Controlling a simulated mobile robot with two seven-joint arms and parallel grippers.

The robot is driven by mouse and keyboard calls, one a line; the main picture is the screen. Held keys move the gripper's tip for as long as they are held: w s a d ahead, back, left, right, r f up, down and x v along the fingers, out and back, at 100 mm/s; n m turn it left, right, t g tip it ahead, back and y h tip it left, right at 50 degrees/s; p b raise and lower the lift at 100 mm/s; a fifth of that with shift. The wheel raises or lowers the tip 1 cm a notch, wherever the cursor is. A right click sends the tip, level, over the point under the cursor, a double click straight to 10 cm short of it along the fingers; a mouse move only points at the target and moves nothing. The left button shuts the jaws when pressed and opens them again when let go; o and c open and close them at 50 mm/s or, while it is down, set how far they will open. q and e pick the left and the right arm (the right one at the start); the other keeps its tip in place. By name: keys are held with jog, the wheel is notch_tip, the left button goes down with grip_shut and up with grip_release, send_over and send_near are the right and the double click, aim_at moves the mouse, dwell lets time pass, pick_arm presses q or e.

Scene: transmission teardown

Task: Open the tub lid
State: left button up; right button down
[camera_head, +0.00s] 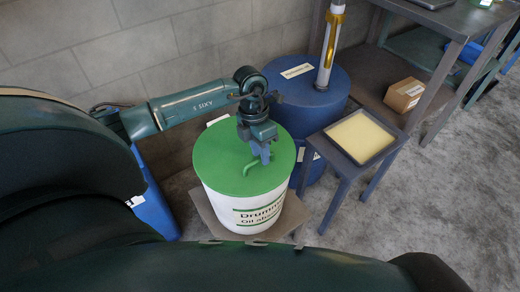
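A white tub (240,213) with a green printed label stands upright on a low grey stand. A round green lid (222,165) sits on top of the tub and covers it. A small green curved handle (250,167) stands up on the lid. My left gripper (263,157) points down over the middle of the lid, right beside the handle. The fingers are small and seen from above, so I cannot tell whether they are open or shut, or whether they touch the handle. My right gripper is not in view.
A blue drum (309,85) with a pump tube (330,50) stands behind the tub. A small table (340,162) with a shallow tray (384,148) is at right. A cardboard box (404,95) sits on a shelf farther right.

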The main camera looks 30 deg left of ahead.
pick_arm(q)
grip_shut()
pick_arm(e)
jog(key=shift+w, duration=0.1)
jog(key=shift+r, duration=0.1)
